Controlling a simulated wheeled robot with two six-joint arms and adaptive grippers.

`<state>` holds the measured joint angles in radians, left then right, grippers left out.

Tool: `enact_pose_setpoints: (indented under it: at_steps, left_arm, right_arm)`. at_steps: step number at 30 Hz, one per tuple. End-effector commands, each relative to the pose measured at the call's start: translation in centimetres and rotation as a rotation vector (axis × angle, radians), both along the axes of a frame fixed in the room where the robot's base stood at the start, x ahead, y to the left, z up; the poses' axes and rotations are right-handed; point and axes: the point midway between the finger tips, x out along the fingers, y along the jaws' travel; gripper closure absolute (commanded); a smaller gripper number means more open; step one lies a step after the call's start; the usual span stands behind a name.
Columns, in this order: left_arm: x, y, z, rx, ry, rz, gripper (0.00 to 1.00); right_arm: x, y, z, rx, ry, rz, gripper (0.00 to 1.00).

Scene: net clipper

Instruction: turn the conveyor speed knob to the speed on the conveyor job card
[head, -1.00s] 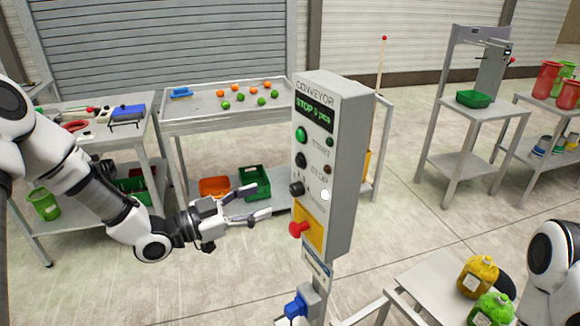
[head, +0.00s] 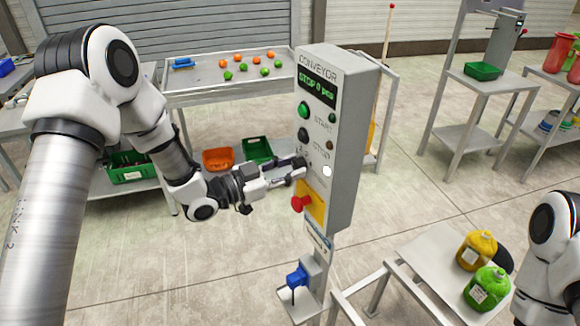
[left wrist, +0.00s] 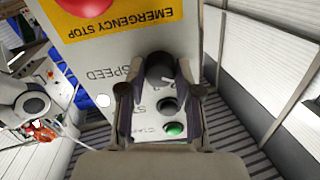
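The conveyor control box (head: 342,150) stands on a post in the middle of the head view, its display (head: 317,89) reading STOP. The black speed knob (left wrist: 160,68) is in the left wrist view, beside the SPEED lettering, with a pale mark on it. My left gripper (head: 303,168) is at the panel in the head view and covers the knob there. In the left wrist view its two fingers (left wrist: 161,75) stand apart on either side of the knob; whether they touch it is unclear. A small label (head: 318,240) hangs under the box, its text unreadable. My right gripper is out of view.
A red emergency stop button (head: 303,203) on a yellow plate sits just below my left gripper. Green (head: 305,110) and black (head: 303,135) buttons sit above it. A blue plug-like part (head: 296,277) is lower on the post. A bench with bottles (head: 480,250) stands at right.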

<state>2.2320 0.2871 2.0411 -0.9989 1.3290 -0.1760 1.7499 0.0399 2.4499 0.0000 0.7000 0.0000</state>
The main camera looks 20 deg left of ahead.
Motion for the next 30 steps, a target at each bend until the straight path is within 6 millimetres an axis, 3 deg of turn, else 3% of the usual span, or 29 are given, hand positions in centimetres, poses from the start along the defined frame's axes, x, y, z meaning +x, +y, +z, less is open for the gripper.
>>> enact_pose_setpoints:
  at_steps: [14, 30]
  left_arm:
    - [0.1, 0.0, 0.0, 0.051, -0.056, 0.000, 1.00]
    - [0.0, 0.0, -0.2, 0.339, -0.329, 0.001, 1.00]
  right_arm:
    - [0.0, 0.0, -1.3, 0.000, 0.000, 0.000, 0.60]
    - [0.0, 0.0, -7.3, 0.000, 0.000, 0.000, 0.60]
